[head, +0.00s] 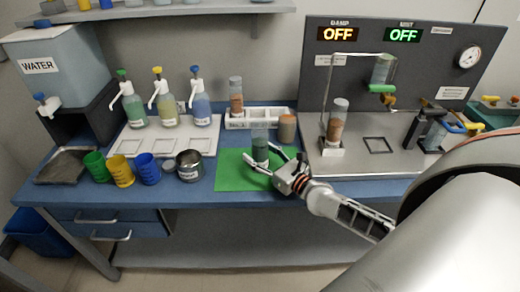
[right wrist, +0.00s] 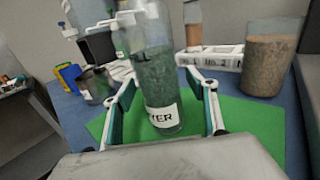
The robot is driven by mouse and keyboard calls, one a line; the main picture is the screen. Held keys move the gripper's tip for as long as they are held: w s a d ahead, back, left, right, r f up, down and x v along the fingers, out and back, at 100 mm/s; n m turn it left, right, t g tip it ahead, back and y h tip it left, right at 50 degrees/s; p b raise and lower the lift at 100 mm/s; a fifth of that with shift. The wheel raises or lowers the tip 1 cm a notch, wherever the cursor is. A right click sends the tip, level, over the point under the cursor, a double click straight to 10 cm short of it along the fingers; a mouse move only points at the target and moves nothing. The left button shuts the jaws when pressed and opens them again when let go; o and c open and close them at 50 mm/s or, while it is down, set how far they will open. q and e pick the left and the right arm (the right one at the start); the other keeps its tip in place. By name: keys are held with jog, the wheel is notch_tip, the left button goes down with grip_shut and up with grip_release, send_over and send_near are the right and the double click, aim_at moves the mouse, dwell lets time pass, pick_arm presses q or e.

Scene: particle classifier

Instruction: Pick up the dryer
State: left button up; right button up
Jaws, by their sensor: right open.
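The dryer (head: 260,148) is a clear upright cylinder with grey-green contents and a white label. It stands on the green mat (head: 228,178) in the middle of the bench. In the right wrist view the dryer (right wrist: 158,85) shows large, its label partly reading "YER". My right gripper (head: 264,157) is open, low over the mat, with one finger on each side of the dryer. The right wrist view shows gaps between the fingers (right wrist: 165,78) and the glass. My left gripper is not in view.
A brown-filled jar (head: 287,128) stands just behind the mat, near the white rack (head: 262,119) holding a tube. A metal cup (head: 189,165) and coloured cups (head: 122,171) stand left. A steel tray (head: 405,160) with a filled tube (head: 337,122) lies right.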

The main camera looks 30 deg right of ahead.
jog(key=c, duration=1.4)
jog(key=shift+c, duration=0.2)
jog(key=shift+r, duration=0.15)
